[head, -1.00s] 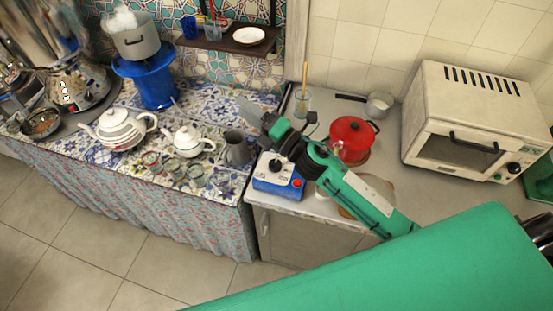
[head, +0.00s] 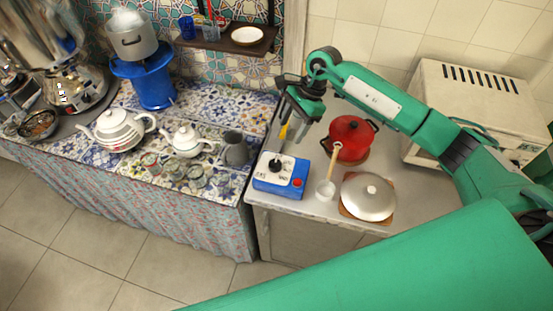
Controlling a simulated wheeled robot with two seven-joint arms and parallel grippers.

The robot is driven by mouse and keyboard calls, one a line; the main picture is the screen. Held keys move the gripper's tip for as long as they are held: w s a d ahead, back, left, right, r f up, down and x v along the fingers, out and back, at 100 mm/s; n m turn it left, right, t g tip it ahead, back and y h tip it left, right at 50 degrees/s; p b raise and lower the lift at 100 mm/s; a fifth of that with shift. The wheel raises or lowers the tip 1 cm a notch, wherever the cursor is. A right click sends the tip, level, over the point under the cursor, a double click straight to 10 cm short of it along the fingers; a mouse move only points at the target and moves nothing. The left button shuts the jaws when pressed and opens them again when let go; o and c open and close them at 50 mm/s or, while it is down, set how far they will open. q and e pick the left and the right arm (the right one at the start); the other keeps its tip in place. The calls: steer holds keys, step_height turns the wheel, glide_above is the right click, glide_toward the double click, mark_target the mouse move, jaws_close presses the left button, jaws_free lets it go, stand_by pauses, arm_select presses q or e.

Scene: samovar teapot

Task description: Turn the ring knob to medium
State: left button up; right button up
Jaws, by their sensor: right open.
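A blue control box (head: 280,180) with a white top stands at the left front of the grey counter. A black knob (head: 275,165) and a red button (head: 297,183) are on its top. The knob's setting is too small to read. My right gripper (head: 291,117) is open, above and behind the box, with its fingers pointing down and clear of the knob. A narrow yellow piece shows below the fingers; I cannot tell what it belongs to. My left gripper is not in view.
A white oven (head: 480,95) is behind my right arm.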

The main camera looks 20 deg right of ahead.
mark_target(276, 163)
steer(key=p+x, duration=0.6)
steer(key=x, duration=0.6)
steer(key=shift+s+f, duration=0.1)
steer(key=shift+f, duration=0.35)
steer(key=shift+a+f, duration=0.1)
steer(key=shift+f, duration=0.3)
steer(key=shift+c, duration=0.5)
steer(key=c, duration=0.9)
